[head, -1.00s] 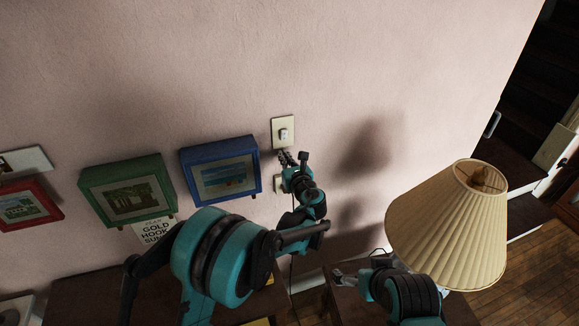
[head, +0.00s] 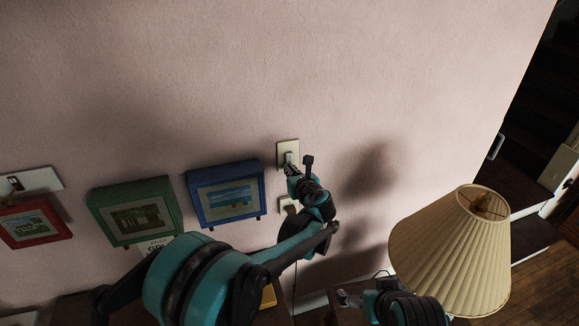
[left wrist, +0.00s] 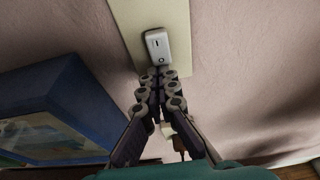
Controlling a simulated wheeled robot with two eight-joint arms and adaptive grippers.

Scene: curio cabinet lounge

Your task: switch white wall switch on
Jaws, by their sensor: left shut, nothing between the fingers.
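The white wall switch (head: 288,157) is a small rocker on a cream plate (head: 281,147) on the pink wall. In the left wrist view the rocker (left wrist: 158,49) shows large, with a line mark above and a ring mark below. My left gripper (head: 290,168) is shut and empty, with its fingertips at the lower end of the rocker. In the left wrist view its fingertips (left wrist: 156,72) overlap the bottom edge of the rocker; whether they touch it I cannot tell. My right gripper (head: 345,298) is low by the lamp, its jaw state unclear.
A blue picture frame (head: 227,192) hangs just left of my left gripper, and a green frame (head: 136,210) farther left. A second wall plate (head: 286,206) sits below the switch. A pleated lamp (head: 450,250) stands at right. The wall above is clear.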

